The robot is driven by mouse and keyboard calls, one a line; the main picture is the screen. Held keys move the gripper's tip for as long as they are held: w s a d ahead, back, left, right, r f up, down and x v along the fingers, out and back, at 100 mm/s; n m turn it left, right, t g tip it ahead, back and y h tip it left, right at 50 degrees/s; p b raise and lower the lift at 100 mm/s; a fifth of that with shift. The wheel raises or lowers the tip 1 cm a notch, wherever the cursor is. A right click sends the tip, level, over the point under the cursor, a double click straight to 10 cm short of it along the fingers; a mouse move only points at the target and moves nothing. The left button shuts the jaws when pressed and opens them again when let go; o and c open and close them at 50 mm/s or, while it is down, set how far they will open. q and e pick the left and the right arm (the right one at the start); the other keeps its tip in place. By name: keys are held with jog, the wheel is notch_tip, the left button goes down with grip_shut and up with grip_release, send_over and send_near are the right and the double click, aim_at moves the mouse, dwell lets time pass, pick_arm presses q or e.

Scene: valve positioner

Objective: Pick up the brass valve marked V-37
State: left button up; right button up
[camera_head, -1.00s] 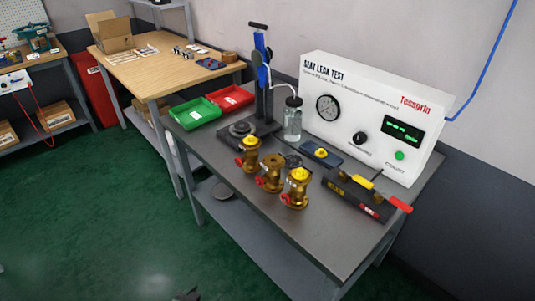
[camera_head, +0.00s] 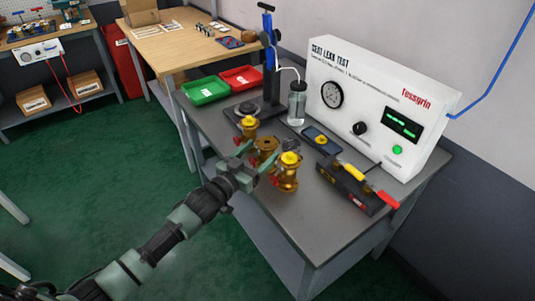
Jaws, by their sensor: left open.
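Three brass valves stand upright in a row on the grey bench (camera_head: 330,230). The left valve (camera_head: 250,130) has a yellow cap. The middle valve (camera_head: 266,146) shows no yellow cap and is partly hidden by my gripper. The right valve (camera_head: 289,172) has a yellow cap. The marking V-37 is not readable on any of them. My left gripper (camera_head: 258,160) is open, with its fingers reaching toward the middle valve, one finger on either side of it in the picture. I cannot tell whether it touches. My right gripper is not in view.
A white seat leak test box (camera_head: 375,105) stands at the back. A dark fixture with yellow and red handles (camera_head: 350,183) lies right of the valves. A blue-handled press (camera_head: 268,60), glass jar (camera_head: 297,103), green tray (camera_head: 205,90) and red tray (camera_head: 241,77) stand behind and left.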

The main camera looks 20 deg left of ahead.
aim_at(274, 138)
pick_arm(q)
jog(key=x, duration=0.3)
jog(key=shift+w+a, duration=0.1)
jog(key=shift+w, duration=0.55)
jog(key=shift+f, duration=0.1)
grip_shut()
jog(key=shift+w+r, duration=0.1)
jog(key=shift+r, duration=0.2)
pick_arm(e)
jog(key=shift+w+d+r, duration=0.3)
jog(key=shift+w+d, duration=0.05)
